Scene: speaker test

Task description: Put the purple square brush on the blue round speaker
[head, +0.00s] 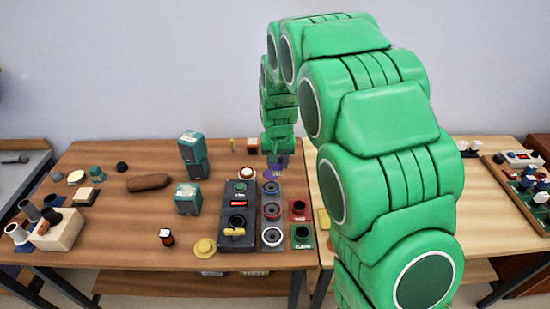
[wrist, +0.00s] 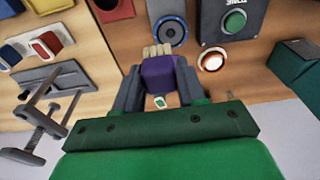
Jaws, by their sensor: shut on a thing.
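The purple square brush (wrist: 159,75) with pale bristles is between the two grey fingers of my gripper (wrist: 158,80), which is shut on it. In the head view my gripper (head: 278,158) is at the back of the table, with the purple brush (head: 272,172) partly hidden just below it. A round speaker with a blue ring (wrist: 169,30) lies just ahead of the bristles in the wrist view, apart from them in the picture. It appears in the head view as the backmost (head: 271,188) of a column of round speakers. The height gap between brush and speaker is unclear.
A dark control box (head: 238,215) with a green button stands left of the speakers. Red (head: 299,210) and green (head: 302,237) square pieces lie to the right. Teal boxes (head: 188,198) stand further left.

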